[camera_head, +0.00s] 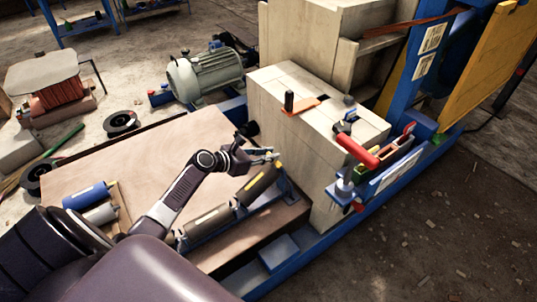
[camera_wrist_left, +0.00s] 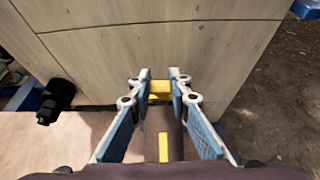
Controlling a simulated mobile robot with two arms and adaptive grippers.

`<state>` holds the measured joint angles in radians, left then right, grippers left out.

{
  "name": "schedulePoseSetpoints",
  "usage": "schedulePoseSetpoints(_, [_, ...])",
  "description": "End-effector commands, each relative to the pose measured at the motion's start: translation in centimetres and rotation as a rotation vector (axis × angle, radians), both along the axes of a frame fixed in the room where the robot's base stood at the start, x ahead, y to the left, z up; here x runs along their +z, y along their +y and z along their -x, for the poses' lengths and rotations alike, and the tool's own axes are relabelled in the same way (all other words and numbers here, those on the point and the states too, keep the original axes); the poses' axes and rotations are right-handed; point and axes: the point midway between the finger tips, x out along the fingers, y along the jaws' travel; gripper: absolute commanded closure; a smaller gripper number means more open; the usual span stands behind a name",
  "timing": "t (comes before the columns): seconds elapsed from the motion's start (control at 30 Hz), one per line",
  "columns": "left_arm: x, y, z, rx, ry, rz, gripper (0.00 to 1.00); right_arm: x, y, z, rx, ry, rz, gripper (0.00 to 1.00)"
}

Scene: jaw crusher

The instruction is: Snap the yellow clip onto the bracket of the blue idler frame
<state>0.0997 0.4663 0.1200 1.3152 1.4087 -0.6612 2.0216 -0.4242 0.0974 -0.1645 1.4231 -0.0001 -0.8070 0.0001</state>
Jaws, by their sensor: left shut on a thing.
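My left gripper (camera_head: 270,154) is over the far end of the blue idler frame (camera_head: 286,192) on the wooden board. In the left wrist view, its two fingers (camera_wrist_left: 160,84) are closed on the yellow clip (camera_wrist_left: 160,88), which sits between the fingertips. The dark roller (camera_head: 258,184) of the frame, with a yellow stripe, lies just below the fingers; it also shows in the wrist view (camera_wrist_left: 174,135). The bracket is hidden or too small to make out, so I cannot tell whether the clip touches it. My right gripper is not in view.
A tall wooden block (camera_head: 290,110) stands right behind the frame. A red-handled tool (camera_head: 357,150) is at its right side. Blue and grey rollers (camera_head: 87,195) lie on the left of the board (camera_head: 140,160). A green motor (camera_head: 205,75) stands behind.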

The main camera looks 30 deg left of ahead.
Motion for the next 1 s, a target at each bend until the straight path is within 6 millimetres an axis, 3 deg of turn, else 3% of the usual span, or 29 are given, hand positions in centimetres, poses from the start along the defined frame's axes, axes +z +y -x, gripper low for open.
schedulePoseSetpoints(0.17, [-0.3,-0.1,-0.1,0.000,0.000,0.000,1.00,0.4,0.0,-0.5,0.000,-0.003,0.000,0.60])
schedulePoseSetpoints(0.2, [-0.2,-0.1,-0.1,0.000,0.000,0.000,0.78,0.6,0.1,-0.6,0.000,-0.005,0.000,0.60])
schedulePoseSetpoints(0.37, [-0.3,-0.1,-0.1,0.000,0.000,0.000,0.62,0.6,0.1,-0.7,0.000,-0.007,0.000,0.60])
schedulePoseSetpoints(0.73, [-0.1,0.2,0.4,0.000,0.002,-0.001,0.62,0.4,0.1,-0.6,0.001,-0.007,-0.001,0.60])
schedulePoseSetpoints(1.0, [1.6,1.6,4.3,-0.001,0.003,-0.003,0.62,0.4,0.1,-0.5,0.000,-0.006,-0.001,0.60])
